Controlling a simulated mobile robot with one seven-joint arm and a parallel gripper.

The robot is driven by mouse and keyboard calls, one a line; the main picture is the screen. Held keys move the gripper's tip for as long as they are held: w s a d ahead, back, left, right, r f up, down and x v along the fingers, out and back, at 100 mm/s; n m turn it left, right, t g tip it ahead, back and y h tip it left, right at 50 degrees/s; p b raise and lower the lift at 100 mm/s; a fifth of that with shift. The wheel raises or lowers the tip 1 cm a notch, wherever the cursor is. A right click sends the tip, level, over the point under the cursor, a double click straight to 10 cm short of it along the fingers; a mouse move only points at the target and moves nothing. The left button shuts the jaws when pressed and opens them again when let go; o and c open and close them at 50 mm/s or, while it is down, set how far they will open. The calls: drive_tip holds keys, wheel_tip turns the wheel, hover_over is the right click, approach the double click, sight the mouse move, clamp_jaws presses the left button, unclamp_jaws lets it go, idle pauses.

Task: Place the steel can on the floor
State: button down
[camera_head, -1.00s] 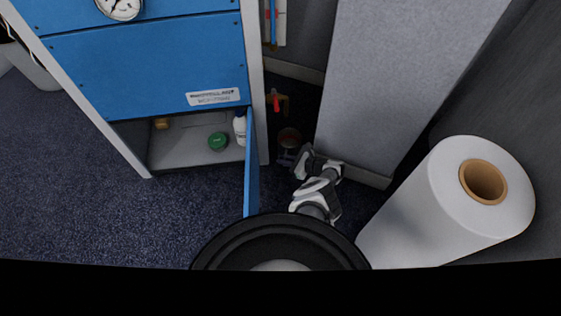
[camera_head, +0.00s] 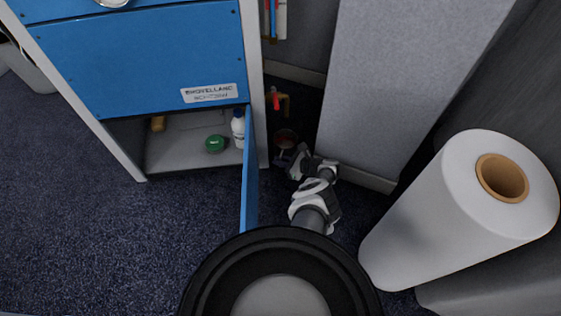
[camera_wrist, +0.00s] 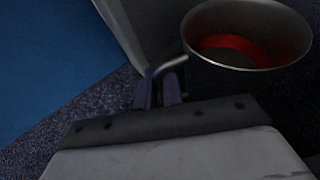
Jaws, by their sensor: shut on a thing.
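The steel can (camera_wrist: 290,62) is a metal cup with a side handle and a red inside. It fills the upper right of the wrist view. My gripper (camera_wrist: 160,88) is shut on its handle, with the cup body beyond the fingers to the right. In the head view the steel can (camera_head: 286,137) is small and dark, in the shadowed gap between the blue cabinet and the grey panel. My gripper (camera_head: 283,158) is just in front of it there. The can's underside is hidden, so I cannot tell whether it touches the floor (camera_head: 190,220).
The blue cabinet (camera_head: 140,60) has an open lower door (camera_head: 250,170) close left of my arm. Inside are a green-lidded item (camera_head: 215,144) and a white bottle (camera_head: 238,130). The grey panel (camera_head: 400,80) and a large white roll (camera_head: 430,220) flank the right. Carpet at left is clear.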

drive_tip(key=c, duration=1.5)
unclamp_jaws()
drive_tip(key=p+v, duration=0.4)
drive_tip(key=v, duration=0.8)
drive_tip(key=shift+r+p, duration=0.15)
drive_tip(key=shift+p, duration=0.25)
